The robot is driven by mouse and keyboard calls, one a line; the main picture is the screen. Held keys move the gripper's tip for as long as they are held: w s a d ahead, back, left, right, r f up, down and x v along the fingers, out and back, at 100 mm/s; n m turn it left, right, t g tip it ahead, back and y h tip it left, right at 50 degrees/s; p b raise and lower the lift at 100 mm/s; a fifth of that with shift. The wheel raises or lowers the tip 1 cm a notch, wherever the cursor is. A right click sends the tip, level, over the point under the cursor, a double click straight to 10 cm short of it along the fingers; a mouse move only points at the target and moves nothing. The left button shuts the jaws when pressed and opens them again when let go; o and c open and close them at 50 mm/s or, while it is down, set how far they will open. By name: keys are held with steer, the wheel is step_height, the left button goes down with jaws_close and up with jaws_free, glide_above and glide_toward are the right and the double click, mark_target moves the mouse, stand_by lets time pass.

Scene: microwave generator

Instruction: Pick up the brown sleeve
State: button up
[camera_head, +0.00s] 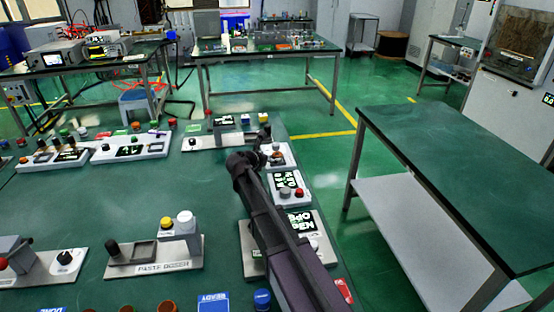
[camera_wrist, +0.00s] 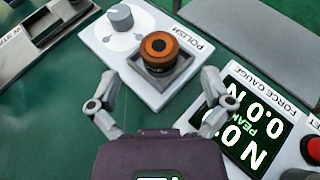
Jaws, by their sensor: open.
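In the wrist view a brown-orange sleeve (camera_wrist: 158,48), ring-shaped with a dark centre, stands in a square grey holder on the white plate (camera_wrist: 118,42) marked POLISH. My gripper (camera_wrist: 160,76) is open, its two fingers spread to the left and right on the near side of the sleeve. Nothing is between the fingers, and I cannot tell whether they touch the holder. In the head view my gripper (camera_head: 265,139) is over the right part of the green bench, by the polish station; the arm partly hides that area.
A grey knob (camera_wrist: 120,17) stands on the polish plate. The force gauge display (camera_wrist: 245,118) with a red button is at right. In the head view, several brown-orange pieces (camera_head: 168,306) line the front edge, and a paste station (camera_head: 155,257) is at left.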

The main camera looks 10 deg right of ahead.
mark_target(276, 155)
steer(key=shift+b+x, duration=1.05)
steer(key=shift+x, duration=1.55)
steer(key=c, duration=1.3)
